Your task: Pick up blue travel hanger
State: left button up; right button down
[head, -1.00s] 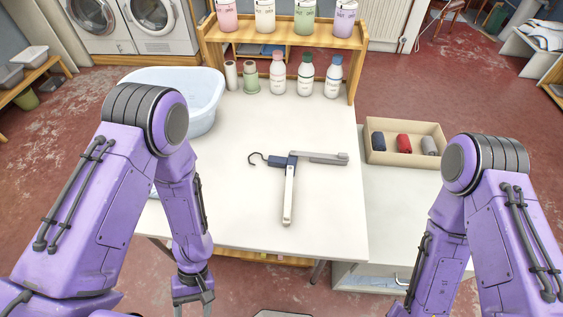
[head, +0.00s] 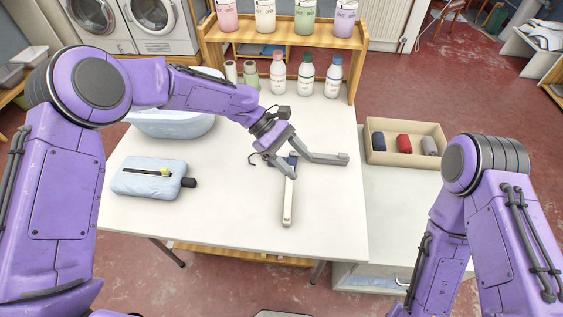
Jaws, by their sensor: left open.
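The travel hanger (head: 288,205) lies on the white table, with a dark blue hub, a thin dark hook on its left and two pale grey arms. One arm points right and the other points toward me. My left gripper (head: 284,154) is open over the hub and hides much of it. I cannot tell whether its fingers touch the hanger. My right arm is at the right edge; its gripper is out of view.
A light blue pouch (head: 148,178) lies on the white table (head: 225,225) at left. A blue basin (head: 172,124) stands behind it. A cardboard box (head: 407,157) with rolled cloths is at right. The front of the table is clear.

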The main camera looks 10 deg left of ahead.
pick_arm(q)
jog(key=w+a+n+t+y, duration=0.4)
jog(key=w+a+n+y, duration=0.15)
jog(key=w+a, duration=0.4)
jog(key=shift+h, duration=0.25)
jog(key=x, duration=1.1)
jog(key=shift+s, duration=0.2)
jog(key=shift+a+r, duration=0.1)
jog(key=shift+r, duration=0.05)
grip_shut()
